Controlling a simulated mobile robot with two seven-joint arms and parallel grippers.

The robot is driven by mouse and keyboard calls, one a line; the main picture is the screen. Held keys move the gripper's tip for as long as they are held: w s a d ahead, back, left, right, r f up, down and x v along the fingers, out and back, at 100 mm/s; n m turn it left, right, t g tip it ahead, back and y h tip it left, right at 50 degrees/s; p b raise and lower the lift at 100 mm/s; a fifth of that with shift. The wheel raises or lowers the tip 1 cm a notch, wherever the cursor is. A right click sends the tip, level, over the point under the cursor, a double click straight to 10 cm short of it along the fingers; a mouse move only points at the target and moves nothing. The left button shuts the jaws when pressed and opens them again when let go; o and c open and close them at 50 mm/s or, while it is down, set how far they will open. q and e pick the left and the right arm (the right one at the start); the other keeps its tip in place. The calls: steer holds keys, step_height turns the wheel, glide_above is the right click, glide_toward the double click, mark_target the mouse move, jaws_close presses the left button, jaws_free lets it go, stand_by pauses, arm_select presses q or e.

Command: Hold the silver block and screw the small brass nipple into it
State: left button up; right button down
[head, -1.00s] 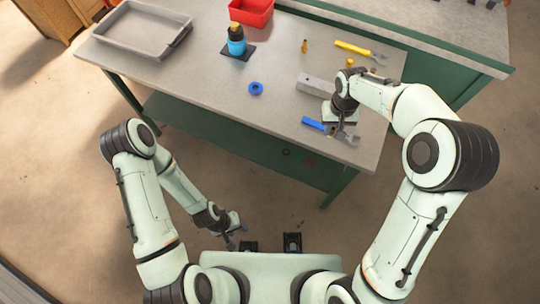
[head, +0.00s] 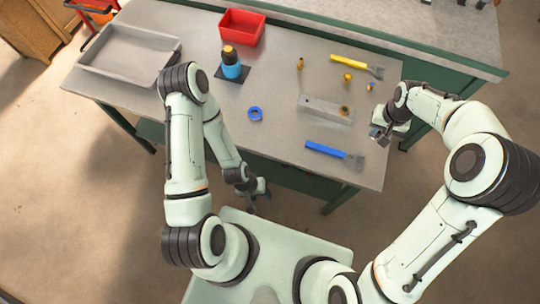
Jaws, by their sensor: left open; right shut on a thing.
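The silver block (head: 326,109) lies on the right part of the grey workbench. A brass-coloured piece (head: 344,111) shows at its right end; I cannot tell how deep it sits. Small brass fittings stand behind the block: a slim one (head: 300,64), another (head: 348,77) and a smaller one (head: 371,87). I cannot tell which is the small nipple. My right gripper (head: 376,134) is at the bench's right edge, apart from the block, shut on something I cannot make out. My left gripper (head: 257,197) is open, low in front of the bench, away from the block.
A blue ring (head: 255,114), a blue bottle (head: 231,67), a red bin (head: 242,28) and a grey tray (head: 130,52) are further left.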

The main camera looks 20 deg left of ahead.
steer(key=shift+w+f, duration=0.1)
steer(key=shift+w, duration=0.25)
steer(key=shift+a, duration=0.2)
steer(key=w+a+r+n, duration=0.2)
steer(key=w+a, duration=0.2)
step_height(320, 180, up, 4)
steer(key=n, duration=0.4)
glide_above(345, 110)
steer(key=shift+g, duration=0.4)
steer(key=shift+f+b, duration=0.35)
steer(key=shift+f, duration=2.2)
steer(key=shift+w+r, duration=0.15)
steer(key=shift+r, duration=1.35)
arm_select(q)
steer(key=shift+s+f, duration=0.3)
steer(key=shift+f, duration=0.1)
steer(key=shift+o, duration=0.3)
